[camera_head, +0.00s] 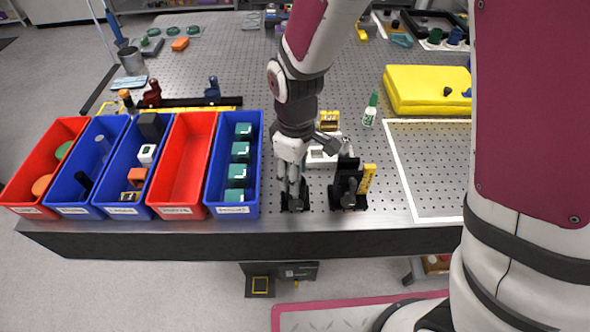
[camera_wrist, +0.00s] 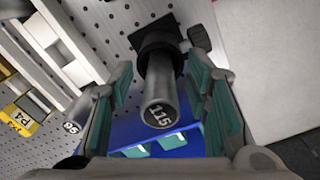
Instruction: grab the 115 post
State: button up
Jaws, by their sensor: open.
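The 115 post (camera_wrist: 158,108) is a grey metal cylinder with "115" on its dark end face, standing in a black base (camera_wrist: 157,36). In the wrist view it lies between the teal-padded fingers of my gripper (camera_wrist: 160,80), which are open on either side of it; a gap shows at least on its right. In the head view my gripper (camera_head: 291,178) points down over a black base (camera_head: 295,203) near the table's front edge and mostly hides the post. Another post (camera_wrist: 72,125), marked 95, stands left of the left finger in the wrist view.
Red and blue bins line the table's left front; the nearest blue bin (camera_head: 211,200) holds teal-topped blocks. A black fixture (camera_head: 347,195) with a yellow block (camera_head: 367,178) stands right of my gripper.

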jog(key=shift+f, duration=0.15)
grip_shut()
